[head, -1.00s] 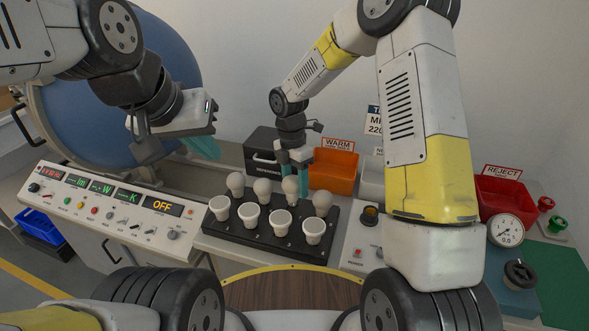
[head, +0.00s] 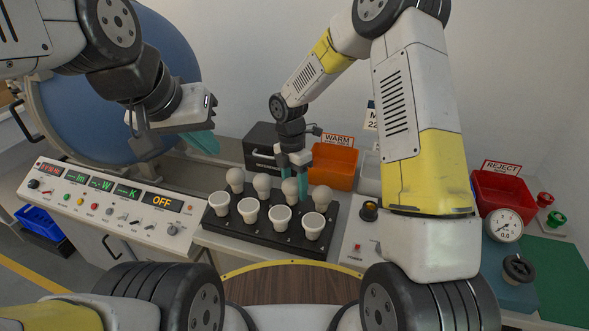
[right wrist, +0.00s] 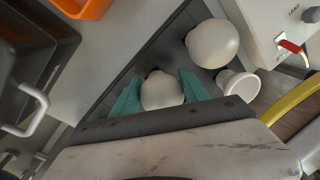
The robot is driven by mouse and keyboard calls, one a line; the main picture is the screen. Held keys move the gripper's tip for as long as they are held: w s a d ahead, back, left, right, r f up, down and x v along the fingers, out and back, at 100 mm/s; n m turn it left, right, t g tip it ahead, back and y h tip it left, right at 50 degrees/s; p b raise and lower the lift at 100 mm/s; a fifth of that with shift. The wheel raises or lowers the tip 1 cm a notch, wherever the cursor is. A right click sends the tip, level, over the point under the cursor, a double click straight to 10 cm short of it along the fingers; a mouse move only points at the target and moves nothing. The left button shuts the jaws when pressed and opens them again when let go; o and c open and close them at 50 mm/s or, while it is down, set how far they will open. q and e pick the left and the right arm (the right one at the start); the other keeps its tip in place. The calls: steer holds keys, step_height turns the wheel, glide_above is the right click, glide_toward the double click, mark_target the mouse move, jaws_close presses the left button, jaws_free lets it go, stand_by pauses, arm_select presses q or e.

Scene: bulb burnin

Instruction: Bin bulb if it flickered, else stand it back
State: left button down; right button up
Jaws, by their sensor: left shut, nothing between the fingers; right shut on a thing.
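A black rack (head: 266,238) holds a back row of several round white bulbs and a front row of several white cup-shaped bulbs. My right gripper (head: 297,176) points down over the back row, its teal fingers shut on a round bulb (head: 290,190), third from left. In the right wrist view this bulb (right wrist: 162,92) sits between both fingers; its base is hidden, so I cannot tell whether it is fully seated. A neighbouring round bulb (right wrist: 212,43) stands apart. My left gripper (head: 206,143) is shut and empty above the console. The red REJECT bin (head: 503,195) is at the right.
The console (head: 110,205) with its OFF display (head: 162,202) is at left, before a large blue sphere (head: 150,80). An orange WARM bin (head: 333,165) and a dark drawer box (head: 262,148) stand behind the rack. A gauge (head: 503,225) is at right.

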steer(key=shift+f, duration=0.3)
steer(key=o, duration=1.5)
steer(key=shift+c, duration=0.2)
steer(key=r, duration=0.5)
steer(key=w+r, duration=0.1)
steer(key=r, duration=0.1)
steer(key=shift+a+r, duration=0.25)
steer(key=shift+r, duration=0.1)
